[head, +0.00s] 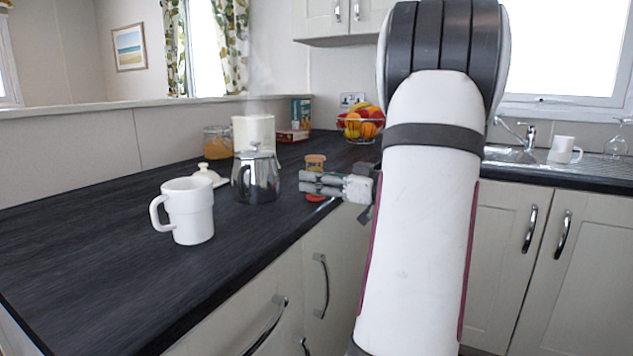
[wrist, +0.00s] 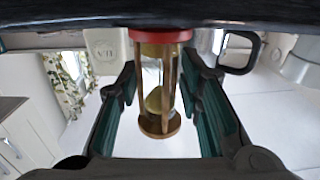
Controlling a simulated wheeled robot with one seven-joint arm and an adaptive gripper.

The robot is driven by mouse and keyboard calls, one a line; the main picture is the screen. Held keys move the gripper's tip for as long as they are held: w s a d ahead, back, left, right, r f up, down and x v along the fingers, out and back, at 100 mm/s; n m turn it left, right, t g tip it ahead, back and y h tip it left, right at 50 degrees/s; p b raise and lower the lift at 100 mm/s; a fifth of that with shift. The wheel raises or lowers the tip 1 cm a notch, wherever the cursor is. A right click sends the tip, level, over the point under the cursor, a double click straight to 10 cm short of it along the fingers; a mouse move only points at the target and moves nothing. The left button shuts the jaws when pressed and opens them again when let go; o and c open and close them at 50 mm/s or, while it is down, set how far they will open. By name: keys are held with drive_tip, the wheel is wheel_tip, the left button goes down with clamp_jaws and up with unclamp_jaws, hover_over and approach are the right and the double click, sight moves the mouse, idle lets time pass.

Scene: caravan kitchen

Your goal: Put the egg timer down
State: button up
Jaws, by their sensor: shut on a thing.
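The egg timer is a sand glass with a wooden top (head: 315,161) and a red base, upright near the counter's front edge in the head view. My gripper (head: 320,184) is around its middle, shut on it, and hides the glass there. In the wrist view the timer (wrist: 160,95) hangs inverted in the picture between the two green-padded fingers, its red end against the dark counter band (wrist: 60,30). I cannot tell whether the base touches the counter or sits just above it.
A metal teapot (head: 256,178) stands just left of my gripper, with a white mug (head: 188,210) further left. The counter's front left (head: 100,270) is clear.

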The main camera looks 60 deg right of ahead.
drive_tip(key=shift+f, duration=0.15)
drive_tip(key=o, duration=1.2)
